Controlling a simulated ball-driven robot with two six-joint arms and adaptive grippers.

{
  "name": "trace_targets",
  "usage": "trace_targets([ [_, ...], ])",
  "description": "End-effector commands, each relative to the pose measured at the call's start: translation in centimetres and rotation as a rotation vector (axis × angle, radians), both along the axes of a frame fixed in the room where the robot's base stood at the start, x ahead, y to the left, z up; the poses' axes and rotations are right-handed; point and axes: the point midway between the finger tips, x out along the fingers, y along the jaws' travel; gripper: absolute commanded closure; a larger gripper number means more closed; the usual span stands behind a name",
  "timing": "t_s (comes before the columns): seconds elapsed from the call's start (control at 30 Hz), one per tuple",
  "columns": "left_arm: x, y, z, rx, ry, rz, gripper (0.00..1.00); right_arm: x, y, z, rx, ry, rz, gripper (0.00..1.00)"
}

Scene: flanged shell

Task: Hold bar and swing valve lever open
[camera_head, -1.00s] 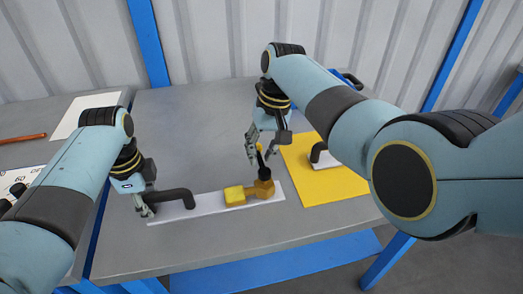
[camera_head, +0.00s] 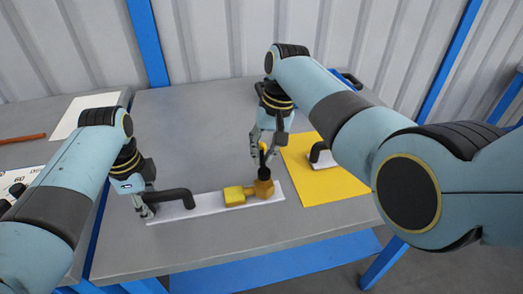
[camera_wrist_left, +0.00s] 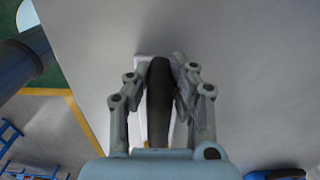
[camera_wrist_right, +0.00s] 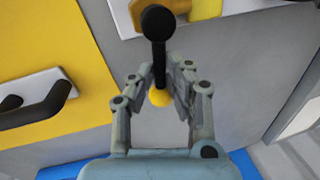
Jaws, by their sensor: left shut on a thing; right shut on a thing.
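A white base strip (camera_head: 215,207) lies on the grey table and carries a black bar (camera_head: 176,196) at its left end and a yellow valve body (camera_head: 235,195) at its right. My left gripper (camera_head: 147,211) is shut on the bar's left part; the left wrist view shows the bar (camera_wrist_left: 159,105) between its fingers. The black valve lever (camera_head: 263,172) stands up from the valve and has a yellow tip. My right gripper (camera_head: 263,152) is shut on the lever near this tip; the right wrist view shows the yellow tip (camera_wrist_right: 160,97) between its fingers.
A yellow sheet (camera_head: 335,182) lies right of the strip, with another black handle (camera_head: 320,151) on a white plate. At left are a white sheet (camera_head: 85,115) and a brown rod (camera_head: 22,139). Table in front of the strip is clear.

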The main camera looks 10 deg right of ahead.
Motion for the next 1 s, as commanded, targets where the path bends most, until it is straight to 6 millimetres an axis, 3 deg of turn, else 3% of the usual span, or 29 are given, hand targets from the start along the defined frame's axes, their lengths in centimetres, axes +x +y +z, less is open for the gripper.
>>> trace_targets([
  [1.0, -0.2, 0.0, -0.2, 0.0, 0.006, 0.0, 1.0, -2.6, -3.4, 0.0, -0.002, -0.003, -0.887, 1.0],
])
